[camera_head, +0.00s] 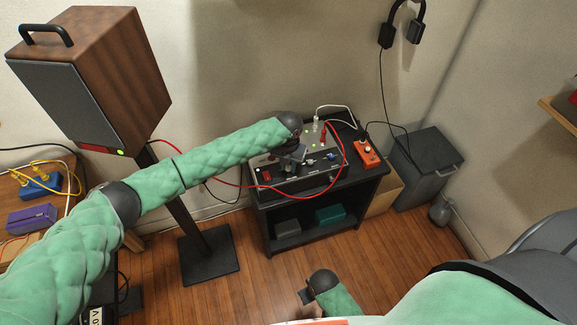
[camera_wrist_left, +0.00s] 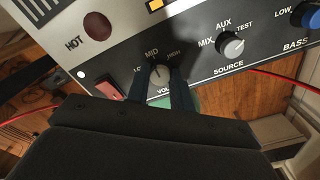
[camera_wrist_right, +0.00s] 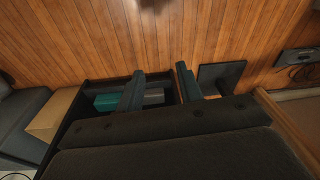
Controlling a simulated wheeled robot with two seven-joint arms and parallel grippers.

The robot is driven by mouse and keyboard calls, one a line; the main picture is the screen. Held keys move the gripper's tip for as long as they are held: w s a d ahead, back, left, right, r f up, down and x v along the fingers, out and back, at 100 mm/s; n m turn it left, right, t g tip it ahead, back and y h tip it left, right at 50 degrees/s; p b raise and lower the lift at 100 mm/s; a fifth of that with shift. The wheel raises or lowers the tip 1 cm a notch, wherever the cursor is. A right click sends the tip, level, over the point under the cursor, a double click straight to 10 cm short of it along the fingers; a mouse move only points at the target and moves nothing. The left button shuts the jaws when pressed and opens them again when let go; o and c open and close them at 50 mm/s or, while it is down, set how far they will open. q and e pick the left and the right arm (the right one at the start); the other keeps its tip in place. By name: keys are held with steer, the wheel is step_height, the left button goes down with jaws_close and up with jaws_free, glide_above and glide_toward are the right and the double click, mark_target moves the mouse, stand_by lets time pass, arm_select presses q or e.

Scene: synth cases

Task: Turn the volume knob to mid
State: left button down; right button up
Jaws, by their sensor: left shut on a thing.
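The amplifier (camera_head: 325,170) stands on the dark cart's top, its control panel facing up and forward. In the left wrist view the volume knob (camera_wrist_left: 159,77) is a small grey dial between the fingers of my left gripper (camera_wrist_left: 161,90), which is shut on it. Its light pointer mark seems to point up toward the MID label (camera_wrist_left: 151,53); HIGH shows to its right, and the label at left is partly hidden by a finger. In the head view my left gripper (camera_head: 294,158) covers the knob. My right gripper (camera_wrist_right: 160,88) is open and empty, low above the floor.
The source knob (camera_wrist_left: 230,44), the blue bass knob (camera_wrist_left: 309,14) and a red switch (camera_wrist_left: 107,90) sit near the volume knob. A red cable (camera_head: 300,197) loops around the amplifier's front. An orange box (camera_head: 367,154) lies at right. A tall speaker (camera_head: 95,80) stands left.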

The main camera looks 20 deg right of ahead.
mark_target(288, 167)
arm_select(q)
steer(key=shift+r, duration=0.1)
steer(key=c, duration=1.2)
jaws_free()
steer(key=shift+r, duration=0.35)
step_height(288, 167, up, 6)
steer(key=shift+f+b, duration=0.25)
steer(key=shift+b, duration=0.75)
steer(key=shift+r, duration=0.75)
arm_select(e)
step_height(288, 167, up, 9)
steer(key=w, duration=0.1)
steer(key=shift+a, duration=0.35)
